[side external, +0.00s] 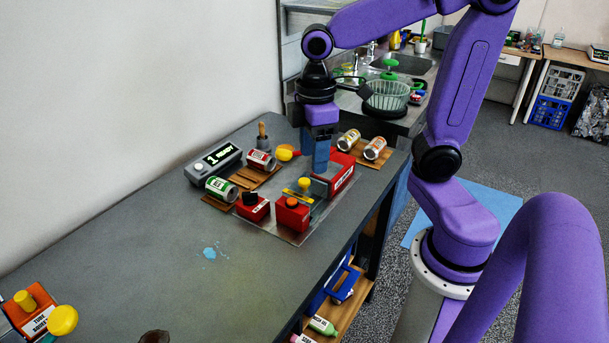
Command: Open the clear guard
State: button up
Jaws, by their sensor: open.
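My gripper (315,168) points down over the far part of a metal plate (297,238), beside a red machine (341,178) with a white label. Its blue fingers are open, though the gap between them is hard to see from here. I cannot make out the clear guard for certain; it may be too transparent or hidden behind the fingers. In front of the gripper, a yellow knob (303,184) stands on the plate. Nearer are a red box with an orange button (291,213) and a red box with a black knob (252,207).
Cans stand or lie on wooden racks at left (244,181) and right (379,155). A grey display box (213,164) is at the back left. An orange machine with yellow knobs (36,313) sits at the near left. The table (150,255) between is clear except for a small blue spot.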

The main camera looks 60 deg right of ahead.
notch_tip(320, 180, up, 4)
jog(key=m, duration=0.2)
send_over(304, 180)
notch_tip(304, 180, down, 18)
jog(key=shift+r, duration=0.1)
dwell(0.3)
